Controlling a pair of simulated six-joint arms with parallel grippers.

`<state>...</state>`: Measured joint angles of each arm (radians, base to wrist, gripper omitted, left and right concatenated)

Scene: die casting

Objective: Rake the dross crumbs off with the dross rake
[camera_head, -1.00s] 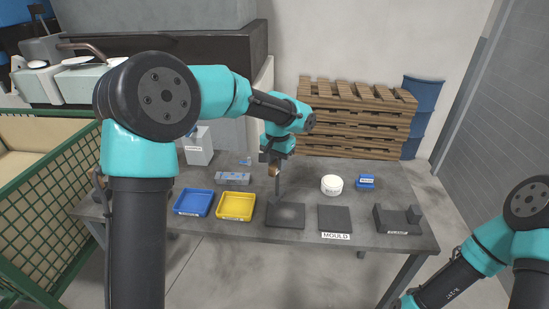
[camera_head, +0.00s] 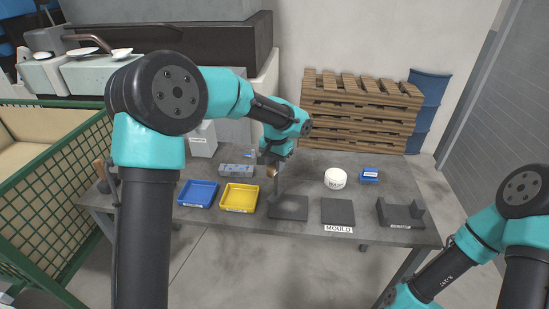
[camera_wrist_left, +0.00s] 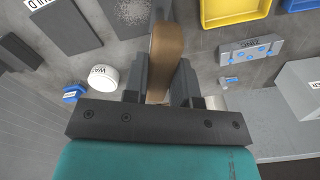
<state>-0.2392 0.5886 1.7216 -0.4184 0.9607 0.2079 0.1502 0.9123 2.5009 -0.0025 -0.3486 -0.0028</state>
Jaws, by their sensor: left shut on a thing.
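My left gripper (camera_head: 271,168) is shut on the dross rake, upright over the table. Its brown wooden handle (camera_wrist_left: 163,60) stands between the fingers in the left wrist view. The rake's thin dark shaft (camera_head: 277,185) points down at the back part of a dark square plate (camera_head: 288,212). I cannot tell whether the rake's head touches the plate. A grey speckled patch of crumbs (camera_wrist_left: 132,11) lies on the plate in the left wrist view. The handle hides part of the area below. My right gripper is out of view; only its arm shows at lower right.
Left of the plate are a yellow tray (camera_head: 239,198) and a blue tray (camera_head: 198,194). To the right are the mould plate (camera_head: 338,211), a dark bracket (camera_head: 400,214), a white tub (camera_head: 335,179) and a blue box (camera_head: 369,175). A grey block (camera_head: 236,171) lies behind the trays.

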